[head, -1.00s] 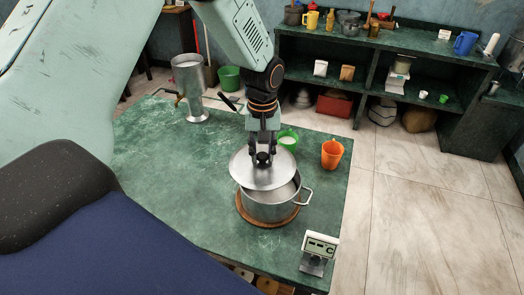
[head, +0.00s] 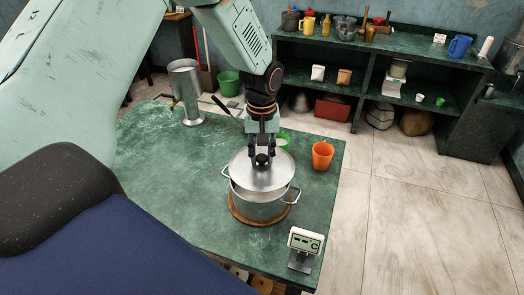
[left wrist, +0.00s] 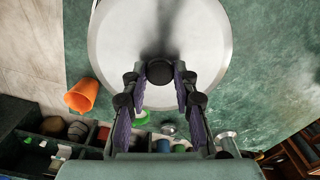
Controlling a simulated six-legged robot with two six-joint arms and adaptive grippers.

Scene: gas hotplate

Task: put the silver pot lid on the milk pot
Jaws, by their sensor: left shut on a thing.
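The silver pot lid (head: 258,176) is a round disc with a black knob. My left gripper (head: 262,160) is shut on that knob. The lid is over the mouth of the milk pot (head: 260,207), covering nearly all of it. I cannot tell for sure whether it touches the rim all round. The pot is silver with two side handles and stands on a round wooden board (head: 238,216) on the green table. In the left wrist view the lid (left wrist: 125,60) fills the upper middle and hides the pot; the knob is between the fingers (left wrist: 160,72). My right gripper is not in view.
A small display device (head: 304,243) is at the front right corner. A tall metal jug (head: 187,95) stands at the back left. The table's left part is clear.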

